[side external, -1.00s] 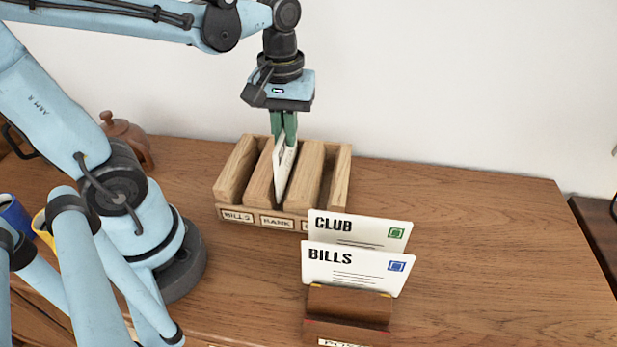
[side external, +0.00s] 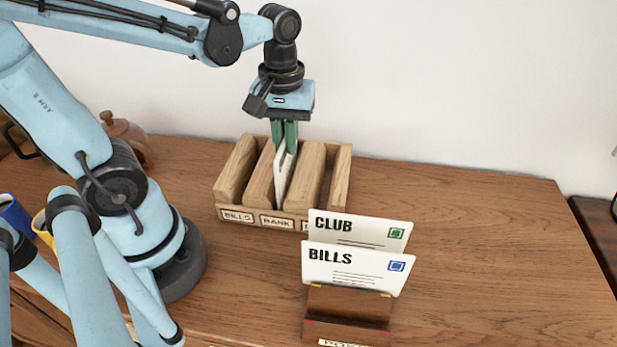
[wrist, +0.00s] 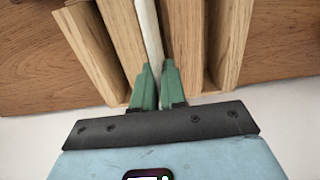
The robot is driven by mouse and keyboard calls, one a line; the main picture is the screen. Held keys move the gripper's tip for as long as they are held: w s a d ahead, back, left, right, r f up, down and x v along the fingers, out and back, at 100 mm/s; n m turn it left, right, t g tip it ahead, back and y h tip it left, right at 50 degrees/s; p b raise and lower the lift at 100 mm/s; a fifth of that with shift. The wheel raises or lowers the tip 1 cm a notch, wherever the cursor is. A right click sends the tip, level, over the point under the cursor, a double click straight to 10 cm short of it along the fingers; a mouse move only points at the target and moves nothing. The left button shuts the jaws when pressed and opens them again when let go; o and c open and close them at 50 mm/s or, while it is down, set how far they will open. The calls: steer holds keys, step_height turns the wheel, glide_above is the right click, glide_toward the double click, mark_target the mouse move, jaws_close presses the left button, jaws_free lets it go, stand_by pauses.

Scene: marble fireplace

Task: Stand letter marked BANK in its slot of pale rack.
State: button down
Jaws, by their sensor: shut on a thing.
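The pale wooden rack (side external: 228,213) stands near the wall with labelled slots; BILLS and BANK are readable, and the third label is partly hidden. A white letter (side external: 281,175) stands nearly upright, edge-on, in the slot behind the BANK label. Its marking cannot be read from here. My gripper (side external: 284,146) is above that slot with its green fingers shut on the letter's upper edge. In the wrist view the letter (wrist: 150,35) runs between the fingers (wrist: 160,88), with wooden dividers on both sides. The letter's lower edge is hidden inside the rack.
A dark wooden holder (side external: 347,305) at the front holds letters marked CLUB (side external: 362,231) and BILLS (side external: 352,268), just front-right of the rack. A brown teapot (side external: 128,138) and blue (side external: 14,215) and yellow (side external: 42,228) mugs are at left. The right tabletop is clear.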

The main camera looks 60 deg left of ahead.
steer(key=shift+f, duration=0.2)
steer(key=shift+f, duration=0.7)
steer(key=shift+f, duration=0.25)
steer(key=c, duration=1.1)
jaws_free()
steer(key=shift+r, duration=4.55)
